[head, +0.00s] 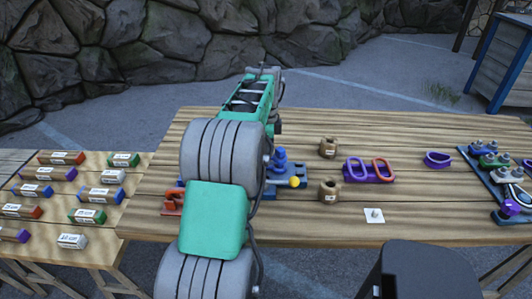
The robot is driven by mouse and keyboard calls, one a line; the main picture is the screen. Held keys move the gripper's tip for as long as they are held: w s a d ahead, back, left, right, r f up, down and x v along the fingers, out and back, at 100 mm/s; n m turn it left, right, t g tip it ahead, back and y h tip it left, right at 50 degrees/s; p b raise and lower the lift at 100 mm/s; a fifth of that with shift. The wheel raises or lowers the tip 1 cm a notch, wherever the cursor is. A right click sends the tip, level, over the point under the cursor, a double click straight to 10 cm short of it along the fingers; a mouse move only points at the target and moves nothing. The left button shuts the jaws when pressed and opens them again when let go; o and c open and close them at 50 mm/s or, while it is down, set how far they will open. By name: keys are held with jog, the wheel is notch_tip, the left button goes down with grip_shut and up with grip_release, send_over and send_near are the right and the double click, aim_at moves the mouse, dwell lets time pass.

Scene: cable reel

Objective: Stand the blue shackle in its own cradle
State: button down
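I cannot pick out the blue shackle for certain. A blue stepped piece (280,161) with a yellow knob (295,181) stands on a blue base, partly hidden behind my arm. My arm rises across the left middle. No gripper fingers can be made out.
Two brown ring blocks (328,147) (329,190) and a white plate with a peg (374,215) stand on the wooden table (420,230). A red piece (172,203) is partly behind my arm. A lower side table (100,250) at left holds several labelled blocks.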

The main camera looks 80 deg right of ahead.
jog(key=shift+r+p, duration=2.25)
jog(key=shift+r, duration=0.45)
jog(key=shift+f, duration=0.1)
